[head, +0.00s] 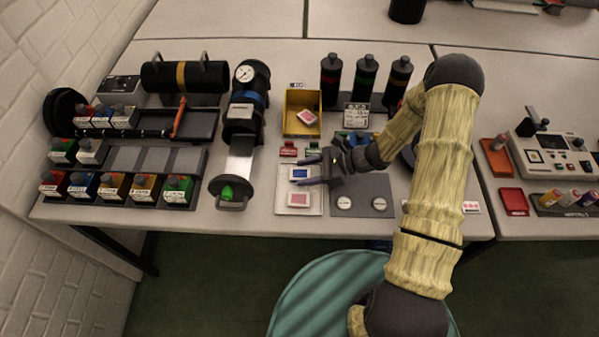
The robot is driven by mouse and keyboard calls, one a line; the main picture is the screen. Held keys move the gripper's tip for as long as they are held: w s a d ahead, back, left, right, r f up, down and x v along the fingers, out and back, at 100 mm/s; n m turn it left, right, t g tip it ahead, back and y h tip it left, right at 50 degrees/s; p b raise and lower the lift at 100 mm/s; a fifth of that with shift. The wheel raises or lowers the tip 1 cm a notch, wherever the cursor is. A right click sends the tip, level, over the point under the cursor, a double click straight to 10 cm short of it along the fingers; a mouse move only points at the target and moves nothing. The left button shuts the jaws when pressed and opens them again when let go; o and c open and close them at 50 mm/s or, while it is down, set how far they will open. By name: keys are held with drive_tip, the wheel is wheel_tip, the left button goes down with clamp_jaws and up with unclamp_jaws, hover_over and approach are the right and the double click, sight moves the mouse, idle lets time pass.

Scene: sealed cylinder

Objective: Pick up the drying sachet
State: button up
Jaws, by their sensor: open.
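My gripper (298,172) is open, with its two dark fingers pointing left over a pale tray (283,208). A small white packet with a blue mark (300,173) shows between the fingers, apparently on the tray; I cannot tell its height gap to the fingers. A white packet with a red mark (299,199) lies on the tray nearer the front edge. Another white packet with a reddish mark (307,117) lies tilted in a yellow bin (291,126). The labels are too small to tell which one is the drying sachet. Nothing is visibly held.
A metal cylinder device with a gauge (244,75) stands left of the bin. Black bottles (365,82) stand behind my gripper. A grey plate with two round white discs (378,204) lies right of the tray. Small boxes (135,189) fill racks at left.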

sight(306, 173)
drive_tip(key=shift+a+f, duration=0.1)
drive_tip(key=shift+a, duration=0.1)
drive_tip(key=shift+c, duration=0.4)
drive_tip(key=c, duration=0.6)
drive_tip(key=shift+c, duration=0.2)
wheel_tip(306, 173, up, 10)
drive_tip(key=shift+b, duration=0.35)
drive_tip(key=shift+d, duration=0.1)
